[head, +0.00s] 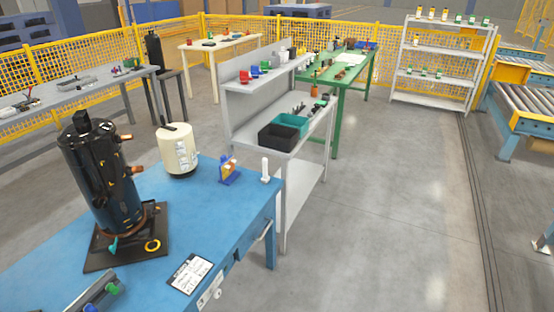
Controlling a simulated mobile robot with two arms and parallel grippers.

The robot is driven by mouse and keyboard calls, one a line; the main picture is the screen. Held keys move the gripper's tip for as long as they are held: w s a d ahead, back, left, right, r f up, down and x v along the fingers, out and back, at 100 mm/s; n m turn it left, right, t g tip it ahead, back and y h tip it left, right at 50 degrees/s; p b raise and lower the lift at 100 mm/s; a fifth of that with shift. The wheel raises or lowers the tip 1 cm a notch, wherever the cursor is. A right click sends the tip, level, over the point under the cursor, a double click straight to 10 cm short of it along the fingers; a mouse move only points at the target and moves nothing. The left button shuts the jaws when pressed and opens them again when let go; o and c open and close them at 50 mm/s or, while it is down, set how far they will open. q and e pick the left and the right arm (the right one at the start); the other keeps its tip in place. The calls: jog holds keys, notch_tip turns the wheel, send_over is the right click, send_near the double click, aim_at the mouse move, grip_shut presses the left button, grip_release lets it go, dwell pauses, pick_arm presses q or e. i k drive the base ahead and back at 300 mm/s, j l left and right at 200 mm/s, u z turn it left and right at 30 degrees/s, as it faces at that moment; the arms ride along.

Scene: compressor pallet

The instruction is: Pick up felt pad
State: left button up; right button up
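I cannot make out a felt pad for certain in the head view. A dark flat square plate (128,262) lies on the blue table (222,205), under a black upright compressor (102,180) with copper-coloured fittings. Whether the plate is felt I cannot tell. Neither of my grippers shows in the picture.
On the blue table are a cream cylinder (179,152), a blue-and-orange item (229,170), a white bottle-like item (265,170) and a printed card (190,273). A grey shelf bench (306,140) holds black (277,137) and teal bins. Open floor (385,210) lies right.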

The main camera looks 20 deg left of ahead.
aim_at(265, 179)
jog(key=i+l+u, duration=0.1)
jog(key=i+u, duration=0.35)
jog(key=i+l+u, duration=0.3)
jog(key=i+u, duration=0.2)
jog(key=i+l+u, duration=0.45)
